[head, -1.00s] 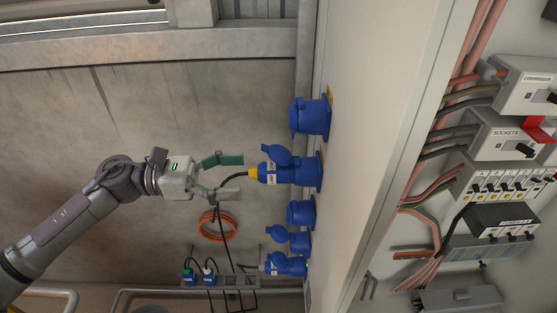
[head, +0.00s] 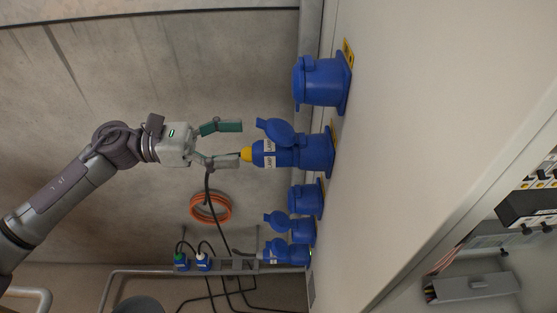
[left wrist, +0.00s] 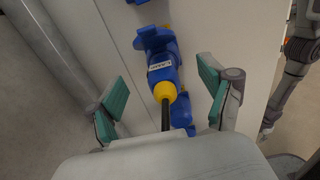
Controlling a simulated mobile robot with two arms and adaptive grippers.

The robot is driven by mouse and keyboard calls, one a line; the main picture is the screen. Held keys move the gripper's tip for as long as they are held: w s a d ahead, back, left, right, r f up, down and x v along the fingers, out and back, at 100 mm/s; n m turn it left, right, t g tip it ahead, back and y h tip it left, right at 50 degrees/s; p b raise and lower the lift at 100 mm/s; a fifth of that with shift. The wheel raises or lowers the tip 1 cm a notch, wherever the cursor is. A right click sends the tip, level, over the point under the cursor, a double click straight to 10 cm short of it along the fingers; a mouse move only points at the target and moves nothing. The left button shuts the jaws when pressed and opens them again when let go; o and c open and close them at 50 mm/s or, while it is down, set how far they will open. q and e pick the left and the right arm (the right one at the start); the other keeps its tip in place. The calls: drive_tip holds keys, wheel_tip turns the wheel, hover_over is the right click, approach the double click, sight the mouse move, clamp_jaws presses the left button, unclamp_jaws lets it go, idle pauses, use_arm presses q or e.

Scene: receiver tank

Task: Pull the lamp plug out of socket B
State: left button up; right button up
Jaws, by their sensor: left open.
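The lamp plug (head: 262,154) is blue with a white label and a yellow cable end, and it sits in a blue socket (head: 317,155) on the cabinet side, under a raised lid. A black cable hangs from its yellow end. My left gripper (head: 232,143) is open, its fingertips just short of the yellow end in the head view. In the left wrist view the plug (left wrist: 163,72) lies ahead between the spread green-padded fingers (left wrist: 165,100), and its cable runs back toward the palm. Neither finger touches the plug there. No socket letter is readable. My right gripper is not identifiable.
A closed blue socket (head: 322,81) is above, and several more blue sockets, one of them closed (head: 305,199), are below along the pale cabinet wall (head: 400,120). An orange cable coil (head: 211,207) and a power strip (head: 240,264) are behind.

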use_arm(q)
wheel_tip(320, 180, down, 3)
drive_tip(key=shift+w+f+b, duration=0.15)
drive_tip(key=shift+f+b, duration=0.05)
drive_tip(key=shift+b, duration=0.95)
use_arm(e)
drive_tip(key=f, duration=0.3)
drive_tip(key=shift+w+f, duration=0.2)
